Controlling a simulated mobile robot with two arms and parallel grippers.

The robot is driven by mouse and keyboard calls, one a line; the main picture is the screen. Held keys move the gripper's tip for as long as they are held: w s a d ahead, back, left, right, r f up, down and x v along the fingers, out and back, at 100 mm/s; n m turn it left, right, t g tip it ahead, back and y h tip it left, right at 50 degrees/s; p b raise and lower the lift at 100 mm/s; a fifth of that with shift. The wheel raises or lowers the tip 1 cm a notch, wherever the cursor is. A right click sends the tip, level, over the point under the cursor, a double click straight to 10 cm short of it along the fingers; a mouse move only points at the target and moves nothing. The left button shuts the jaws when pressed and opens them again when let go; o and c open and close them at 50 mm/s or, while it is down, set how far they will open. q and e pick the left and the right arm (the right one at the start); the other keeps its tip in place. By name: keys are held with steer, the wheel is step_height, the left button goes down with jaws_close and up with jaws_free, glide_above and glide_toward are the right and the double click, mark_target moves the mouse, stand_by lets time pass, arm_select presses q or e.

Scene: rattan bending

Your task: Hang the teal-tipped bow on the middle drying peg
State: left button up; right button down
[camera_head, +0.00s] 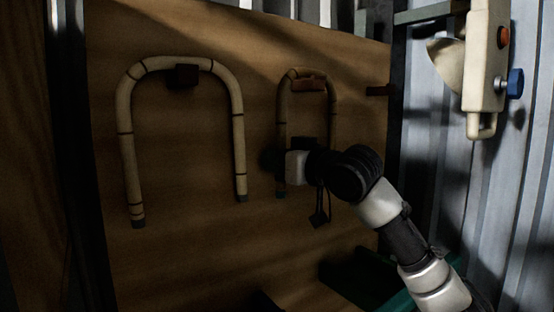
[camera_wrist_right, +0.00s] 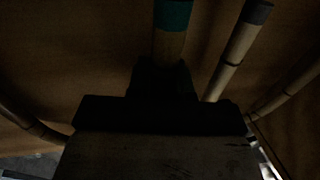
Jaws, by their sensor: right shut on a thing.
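A narrow tan bow (camera_head: 281,120), an upside-down U with dark bands, stands upright at the middle peg (camera_head: 309,84). Its arch is just above the peg; I cannot tell whether it rests on it. My right gripper (camera_head: 303,146) is in front of the bow, below the arch, and hides part of it. In the right wrist view, a rattan leg with a teal band (camera_wrist_right: 173,15) runs into the shut right gripper (camera_wrist_right: 163,82). My left gripper is out of view.
A wider bow (camera_head: 125,145) hangs on the left peg (camera_head: 184,75). The right peg (camera_head: 377,91) is bare. A grey-tipped leg (camera_wrist_right: 238,50) runs beside the teal-banded one. A cream device (camera_head: 486,70) with red and blue knobs is at the upper right.

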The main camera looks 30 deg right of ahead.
steer(key=c, duration=0.9)
jaws_free()
steer(key=shift+s, duration=0.1)
steer(key=shift+s+d+f+b, duration=0.1)
steer(key=shift+s+b, duration=0.1)
steer(key=shift+b, duration=0.1)
steer(key=b+v, duration=0.5)
steer(key=v, duration=0.5)
steer(key=shift+s, duration=0.15)
